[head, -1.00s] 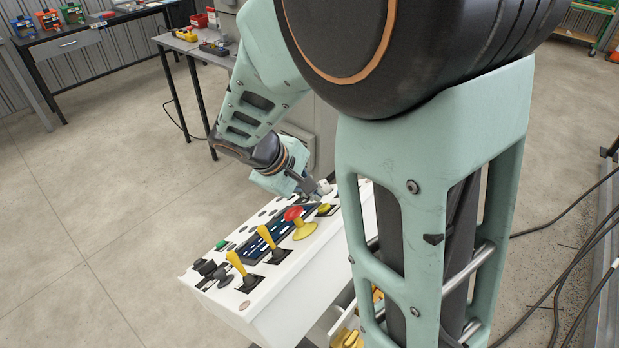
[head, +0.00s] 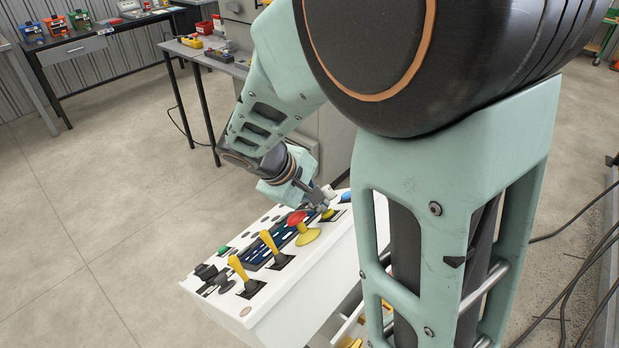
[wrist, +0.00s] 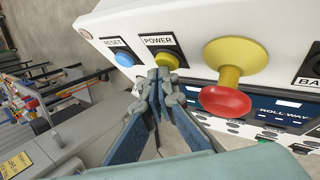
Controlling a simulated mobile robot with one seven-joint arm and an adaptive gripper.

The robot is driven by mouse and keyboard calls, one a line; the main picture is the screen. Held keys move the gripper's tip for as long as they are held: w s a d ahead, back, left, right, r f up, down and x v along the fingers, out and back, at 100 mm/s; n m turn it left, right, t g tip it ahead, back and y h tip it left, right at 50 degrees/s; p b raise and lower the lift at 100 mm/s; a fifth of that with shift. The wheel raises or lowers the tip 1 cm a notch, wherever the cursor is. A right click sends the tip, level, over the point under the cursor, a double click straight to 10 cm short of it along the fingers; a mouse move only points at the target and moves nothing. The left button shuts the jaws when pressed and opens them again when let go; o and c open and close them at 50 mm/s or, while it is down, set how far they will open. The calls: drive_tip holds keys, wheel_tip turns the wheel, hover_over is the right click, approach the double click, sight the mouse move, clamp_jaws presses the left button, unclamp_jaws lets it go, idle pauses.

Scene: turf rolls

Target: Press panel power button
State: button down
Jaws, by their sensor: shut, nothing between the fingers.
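The white control panel (head: 285,295) stands in front of me, below my arm. Its yellow power button (wrist: 168,61) sits on a square plate under the label POWER in the wrist view. It also shows in the head view (head: 328,214), close beside my gripper tips. My gripper (wrist: 160,76) is shut and empty. Its fingertips overlap the lower left part of the yellow button in the wrist view; I cannot tell whether they touch it. In the head view my gripper (head: 321,204) points down at the panel's far right end.
A blue RESET button (wrist: 124,59) is left of the power button in the wrist view. A red mushroom knob on a yellow base (wrist: 224,100) stands up close on the other side. Yellow levers (head: 270,242) rise farther along the panel. A grey bench (head: 215,62) stands behind.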

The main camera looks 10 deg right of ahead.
drive_tip(key=shift+s+d+f, duration=0.1)
drive_tip(key=shift+s+f, duration=0.05)
drive_tip(key=shift+f, duration=0.05)
drive_tip(key=shift+r, duration=0.1)
idle(0.4)
drive_tip(key=shift+w+a+r+p, duration=0.35)
drive_tip(key=shift+w+r, duration=0.15)
drive_tip(key=shift+r, duration=0.1)
drive_tip(key=w+r+p, duration=0.1)
drive_tip(key=a+r+p, duration=0.1)
drive_tip(key=w+r+p, duration=0.1)
drive_tip(key=shift+w+a+r, duration=0.3)
drive_tip(key=shift+a+r, duration=0.1)
idle(0.8)
